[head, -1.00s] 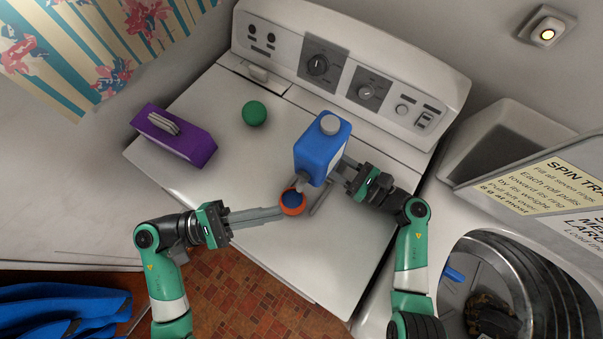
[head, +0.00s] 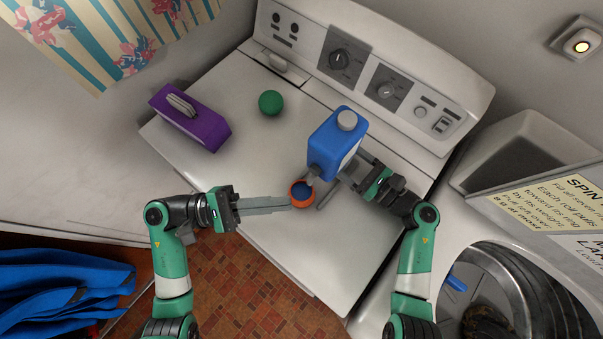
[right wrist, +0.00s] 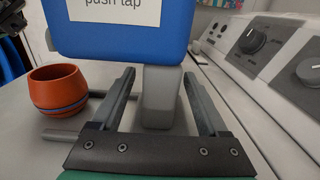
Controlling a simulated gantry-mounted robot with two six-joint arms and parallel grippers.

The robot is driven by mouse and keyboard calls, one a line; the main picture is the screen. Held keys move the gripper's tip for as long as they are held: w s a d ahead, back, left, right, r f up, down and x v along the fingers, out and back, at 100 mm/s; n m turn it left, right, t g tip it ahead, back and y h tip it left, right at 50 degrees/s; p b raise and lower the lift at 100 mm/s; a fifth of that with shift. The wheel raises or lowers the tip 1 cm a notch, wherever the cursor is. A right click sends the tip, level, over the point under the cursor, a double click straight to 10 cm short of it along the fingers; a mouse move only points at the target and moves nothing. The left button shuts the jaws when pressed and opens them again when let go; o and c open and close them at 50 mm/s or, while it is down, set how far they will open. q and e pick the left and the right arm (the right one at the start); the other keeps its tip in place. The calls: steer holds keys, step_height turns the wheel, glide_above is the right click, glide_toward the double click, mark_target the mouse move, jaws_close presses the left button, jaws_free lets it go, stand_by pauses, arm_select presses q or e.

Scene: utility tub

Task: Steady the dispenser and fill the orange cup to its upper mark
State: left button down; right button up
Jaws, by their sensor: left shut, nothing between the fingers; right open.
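The blue dispenser (head: 335,145) with a grey cap stands upright on a grey pedestal (right wrist: 160,98) on the white machine top. Its label, partly cut off, reads "push tap" in the right wrist view (right wrist: 120,28). The orange cup (head: 293,204) stands below its spout, with dark blue inside; the fill level is unclear. A dark band circles the cup in the right wrist view (right wrist: 60,106). My left gripper (head: 291,204) is shut and empty, its tips close beside the cup; contact is unclear. My right gripper (right wrist: 158,76) is open, with a finger on each side of the pedestal.
A purple box (head: 190,118) and a green ball (head: 270,102) lie farther back on the machine top. The control panel (head: 380,80) rises behind. A drum opening (head: 500,290) is at the right, and blue cloth (head: 60,290) lies at the lower left.

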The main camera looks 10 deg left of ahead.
steer(key=v, duration=1.2)
